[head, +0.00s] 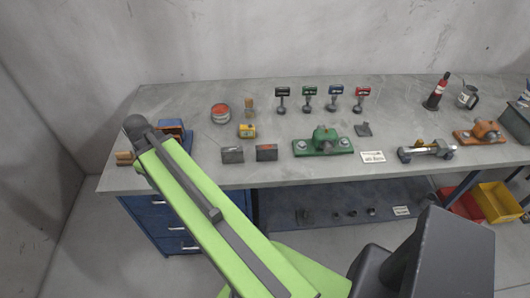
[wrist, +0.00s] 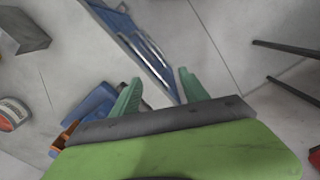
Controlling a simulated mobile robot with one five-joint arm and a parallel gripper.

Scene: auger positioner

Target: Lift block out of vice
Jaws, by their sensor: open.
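A blue vice-like fixture (head: 184,140) stands at the left end of the bench, partly hidden behind my arm. An orange-brown piece (head: 172,128) shows at its top; I cannot tell whether this is the block. In the wrist view the blue fixture (wrist: 92,106) and an orange piece (wrist: 66,135) show at lower left, partly covered by my gripper. My gripper (wrist: 160,88) is open, its two green fingers apart with nothing between them. Its left finger overlaps the fixture's right side in the picture; contact cannot be judged. The fingers are hidden in the head view.
Two dark grey blocks (head: 249,154), a red round tin (head: 221,113) and a yellow box (head: 247,131) stand right of the fixture. A green fixture (head: 323,143) is farther right. Blue drawers (head: 160,215) sit below the bench's left end. Bare bench lies behind the tin.

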